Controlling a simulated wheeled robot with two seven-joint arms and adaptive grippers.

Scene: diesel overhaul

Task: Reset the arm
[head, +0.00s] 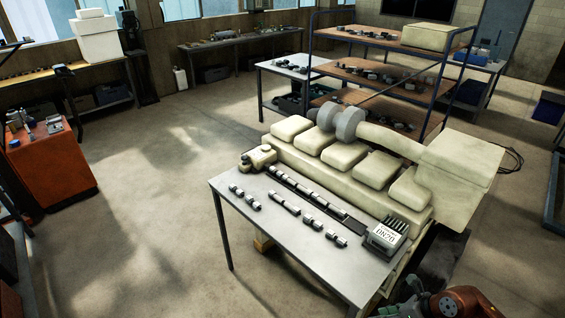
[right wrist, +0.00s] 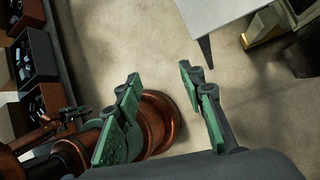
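My right arm (head: 455,303) shows at the bottom right edge of the head view, with orange and dark joints, beside the front of the engine. In the right wrist view, my right gripper (right wrist: 160,80) has its two green-padded fingers well apart. Nothing lies between them but bare floor farther off.
A shelf rack (head: 385,75) is behind. An orange cabinet (head: 55,165) stands left. Open floor (head: 150,240) lies between.

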